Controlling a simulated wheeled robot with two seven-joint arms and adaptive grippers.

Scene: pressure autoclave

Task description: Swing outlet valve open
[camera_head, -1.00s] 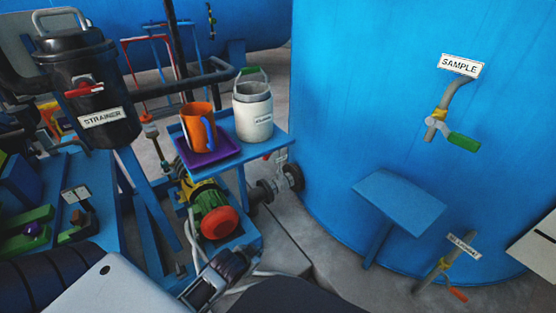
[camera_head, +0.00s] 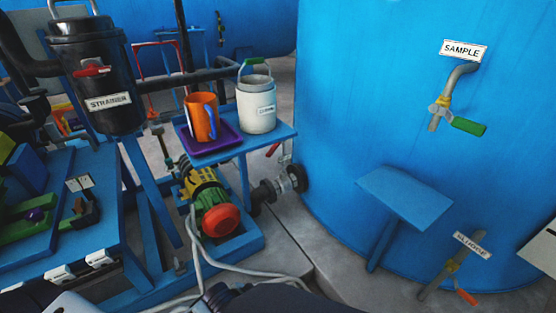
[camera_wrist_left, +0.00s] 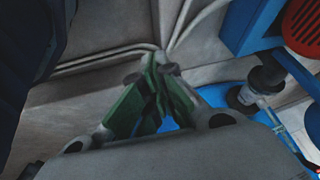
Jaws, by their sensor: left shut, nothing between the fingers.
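A small red lever (camera_head: 273,150) with a tag too small to read sits on the pipe between the pump and the blue tank, below the tray stand. It looks like the outlet valve, but I cannot read its name. In the left wrist view, the pump's pipe flange (camera_wrist_left: 243,97) lies right of my left gripper (camera_wrist_left: 160,65). Its green-padded fingers are shut and empty above the grey floor, apart from the pipe. In the head view, only parts of my left arm show at the bottom edge. My right gripper is not in view.
The pump with its red end (camera_head: 219,220) stands under a blue stand (camera_head: 270,137) carrying an orange mug (camera_head: 201,122) and a white canister (camera_head: 255,112). Pale cables (camera_head: 235,267) run along the floor. The sample tap (camera_head: 440,105) and a lower tap (camera_head: 450,267) are on the tank.

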